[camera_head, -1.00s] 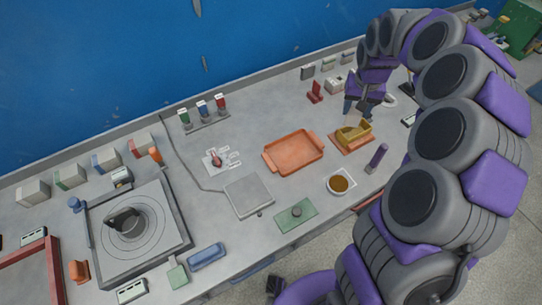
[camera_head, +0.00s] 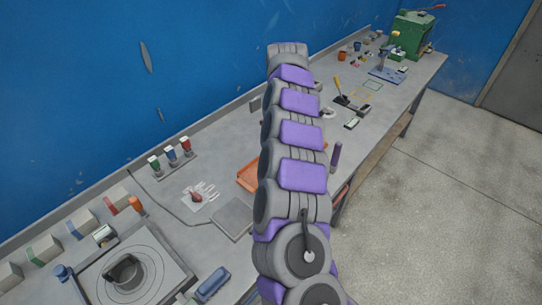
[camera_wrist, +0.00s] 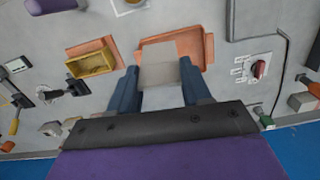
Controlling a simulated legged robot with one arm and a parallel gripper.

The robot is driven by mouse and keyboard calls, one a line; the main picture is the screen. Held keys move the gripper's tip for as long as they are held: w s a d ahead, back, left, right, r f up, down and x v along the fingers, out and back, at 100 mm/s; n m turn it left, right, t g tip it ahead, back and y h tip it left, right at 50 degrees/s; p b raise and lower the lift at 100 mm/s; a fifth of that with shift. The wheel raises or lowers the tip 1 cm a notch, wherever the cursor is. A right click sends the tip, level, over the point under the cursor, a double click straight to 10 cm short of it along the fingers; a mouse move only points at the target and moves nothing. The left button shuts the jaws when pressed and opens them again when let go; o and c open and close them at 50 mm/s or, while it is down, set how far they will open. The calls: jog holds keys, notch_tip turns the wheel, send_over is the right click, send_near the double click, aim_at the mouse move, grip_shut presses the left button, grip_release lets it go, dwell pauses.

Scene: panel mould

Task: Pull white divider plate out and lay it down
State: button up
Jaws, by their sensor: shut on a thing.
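In the wrist view my gripper (camera_wrist: 160,82) is shut on the white divider plate (camera_wrist: 158,75), a flat pale square held between its two blue fingers. The plate overlaps the orange tray (camera_wrist: 207,46) in this view; its height above the tray is hard to judge. The yellow mould (camera_wrist: 91,62) sits on an orange base to the left of the plate, apart from it. In the head view my arm hides the gripper, the plate and the mould. Only the left part of the orange tray (camera_head: 247,177) shows beside the arm.
A red-topped item on a white marked sheet (camera_wrist: 259,69) lies right of the tray. A black stand (camera_wrist: 77,87) is below the mould. In the head view a grey plate (camera_head: 232,218) lies left of my arm, and a purple cylinder (camera_head: 336,157) stands right of it.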

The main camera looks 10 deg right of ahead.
jog(key=w+d+n+h, duration=0.2)
jog(key=w+n, duration=0.4)
jog(key=n, duration=0.4)
jog(key=shift+w+d+f+h+p, duration=0.3)
jog(key=shift+w+d+f+h, duration=0.1)
jog(key=shift+h, duration=0.3)
dwell(0.8)
jog(key=shift+w+n, duration=0.1)
jog(key=shift+n, duration=0.2)
